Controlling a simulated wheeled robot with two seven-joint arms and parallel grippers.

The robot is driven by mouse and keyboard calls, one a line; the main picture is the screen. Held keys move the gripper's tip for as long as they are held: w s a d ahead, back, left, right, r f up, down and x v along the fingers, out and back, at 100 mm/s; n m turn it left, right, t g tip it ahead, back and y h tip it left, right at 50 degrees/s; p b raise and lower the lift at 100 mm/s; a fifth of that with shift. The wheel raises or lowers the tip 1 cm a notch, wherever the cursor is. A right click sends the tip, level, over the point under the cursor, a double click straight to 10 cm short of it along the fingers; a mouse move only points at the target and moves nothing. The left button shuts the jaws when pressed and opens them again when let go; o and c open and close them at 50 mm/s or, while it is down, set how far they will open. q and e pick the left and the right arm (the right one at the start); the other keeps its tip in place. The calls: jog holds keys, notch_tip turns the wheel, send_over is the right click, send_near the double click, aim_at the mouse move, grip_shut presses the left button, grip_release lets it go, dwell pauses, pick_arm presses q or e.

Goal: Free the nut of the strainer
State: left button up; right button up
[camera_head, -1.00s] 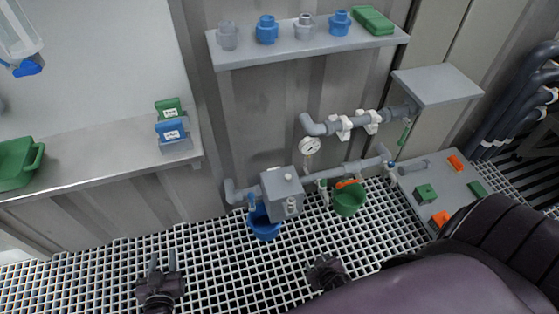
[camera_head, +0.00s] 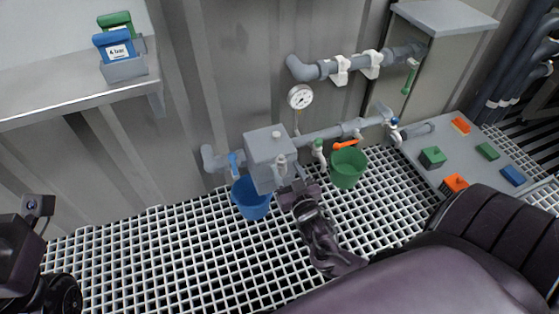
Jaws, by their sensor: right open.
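A grey box-shaped housing (camera_head: 268,148) sits in the lower pipe run, with a small pale knob on top. A pale fitting (camera_head: 281,166) shows on its front right; I cannot tell for sure whether this is the strainer's nut. My right gripper (camera_head: 294,183) is open just below and right of this fitting, its fingers pointing up toward it. I cannot tell whether they touch it, and their tips are small and partly hidden. My left arm shows at the lower left edge, away from the pipes; its fingers cannot be made out.
A blue bucket (camera_head: 251,200) stands below the housing and a green bucket (camera_head: 347,170) to its right. A pressure gauge (camera_head: 300,97) rises above the pipe. A bench with blue and green holders (camera_head: 120,50) is upper left. A grey plate (camera_head: 460,150) with coloured blocks lies right.

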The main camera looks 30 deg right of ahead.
aim_at(283, 164)
jog(key=b+x, duration=0.1)
jog(key=x, duration=0.4)
jog(key=shift+w+f, duration=0.1)
jog(key=c, duration=1)
